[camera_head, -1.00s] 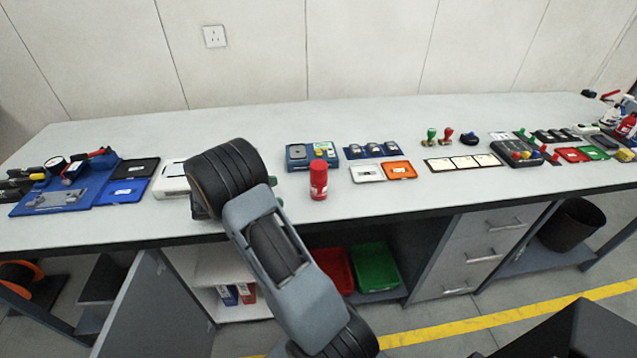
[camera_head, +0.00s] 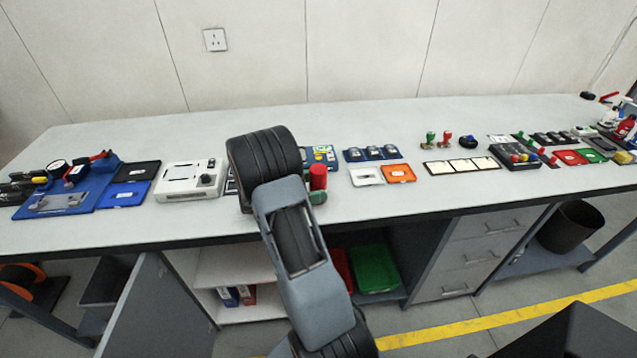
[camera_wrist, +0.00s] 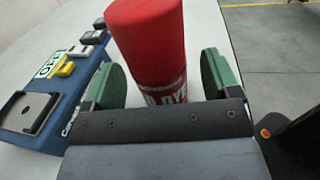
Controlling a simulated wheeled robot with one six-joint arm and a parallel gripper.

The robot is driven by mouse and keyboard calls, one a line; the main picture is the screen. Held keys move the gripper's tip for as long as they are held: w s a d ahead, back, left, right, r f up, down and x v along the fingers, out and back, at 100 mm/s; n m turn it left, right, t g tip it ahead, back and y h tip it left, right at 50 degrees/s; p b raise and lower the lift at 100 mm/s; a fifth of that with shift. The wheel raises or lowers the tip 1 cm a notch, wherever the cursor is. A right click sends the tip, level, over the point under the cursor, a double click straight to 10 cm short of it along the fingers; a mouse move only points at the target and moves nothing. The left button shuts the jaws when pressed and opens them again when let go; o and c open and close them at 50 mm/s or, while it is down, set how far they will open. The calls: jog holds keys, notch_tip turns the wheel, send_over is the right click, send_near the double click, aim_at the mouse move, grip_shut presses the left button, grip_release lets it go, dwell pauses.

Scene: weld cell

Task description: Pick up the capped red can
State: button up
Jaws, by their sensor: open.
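The capped red can (camera_head: 318,178) stands upright on the grey bench near its front edge. In the head view my arm hides part of it. In the wrist view the red can (camera_wrist: 150,45) fills the middle, its red cap toward the top and white lettering lower down. My gripper (camera_wrist: 165,85) is open, with one green finger pad on each side of the can. A gap shows between the right pad and the can; the left pad is close to it. In the head view a green part of my gripper (camera_head: 318,197) shows at the can's base.
A blue device with a yellow button (camera_wrist: 60,75) stands left of the can in the wrist view. In the head view a white box (camera_head: 190,182) is to the left, and white and orange trays (camera_head: 398,173) are to the right. The bench's front strip is clear.

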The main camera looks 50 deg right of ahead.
jog(key=shift+x, duration=0.75)
jog(key=c, duration=1.2)
